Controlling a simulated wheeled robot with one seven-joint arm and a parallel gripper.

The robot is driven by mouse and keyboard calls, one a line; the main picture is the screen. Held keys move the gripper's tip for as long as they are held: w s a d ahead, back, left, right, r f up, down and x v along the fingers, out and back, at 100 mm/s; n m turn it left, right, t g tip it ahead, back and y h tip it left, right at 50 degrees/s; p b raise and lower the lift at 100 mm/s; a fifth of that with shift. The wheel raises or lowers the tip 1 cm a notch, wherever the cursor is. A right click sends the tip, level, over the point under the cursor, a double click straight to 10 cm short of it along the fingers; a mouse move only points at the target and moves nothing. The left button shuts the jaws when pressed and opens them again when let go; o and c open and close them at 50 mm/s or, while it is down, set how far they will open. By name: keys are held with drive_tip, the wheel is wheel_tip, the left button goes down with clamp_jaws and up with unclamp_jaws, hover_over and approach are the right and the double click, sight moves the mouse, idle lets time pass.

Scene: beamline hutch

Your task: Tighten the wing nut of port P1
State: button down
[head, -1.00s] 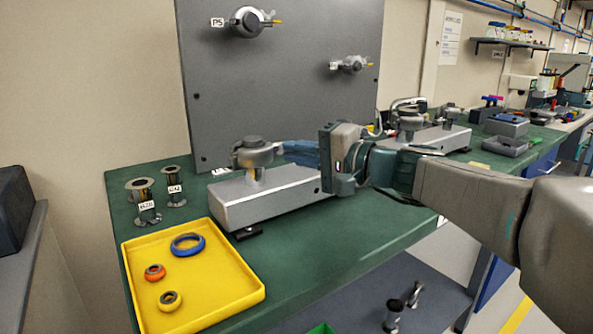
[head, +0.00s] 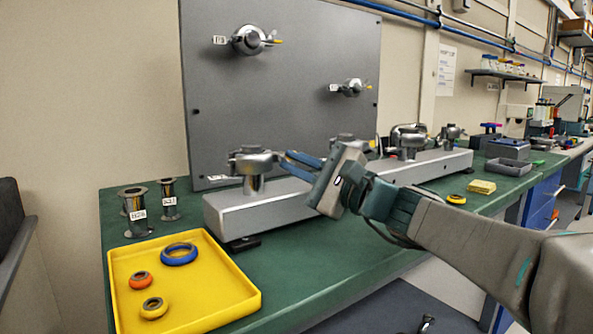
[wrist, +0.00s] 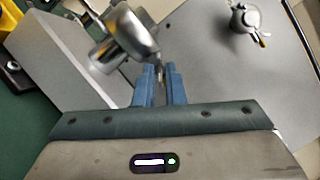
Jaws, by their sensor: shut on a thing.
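A metal clamp (head: 252,161) sits around a short port on top of the long grey block (head: 225,212). I cannot read a P1 label on it. My gripper (head: 292,163) reaches in from the right, its blue fingers at the clamp's right side. In the wrist view the clamp (wrist: 127,38) is just beyond my fingertips (wrist: 158,72). The fingers are close together on the small wing nut (wrist: 159,73) at the clamp's side. They hide most of the wing nut, so its angle cannot be told.
A yellow tray (head: 240,298) with blue, orange and yellow rings lies at front left, two labelled metal tubes (head: 136,212) behind it. A grey upright panel (head: 290,95) with two clamped ports stands behind the block. More clamped ports stand along the block to the right.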

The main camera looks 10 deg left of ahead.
drive_tip(key=shift+f, duration=0.1)
idle(0.4)
drive_tip(key=c, duration=1.6)
unclamp_jaws()
drive_tip(key=shift+c, duration=0.2)
drive_tip(key=shift+d, duration=0.1)
drive_tip(key=p+v, duration=0.2)
drive_tip(key=v, duration=1.1)
drive_tip(key=shift+s+d+f, duration=0.15)
drive_tip(key=shift+d, duration=0.15)
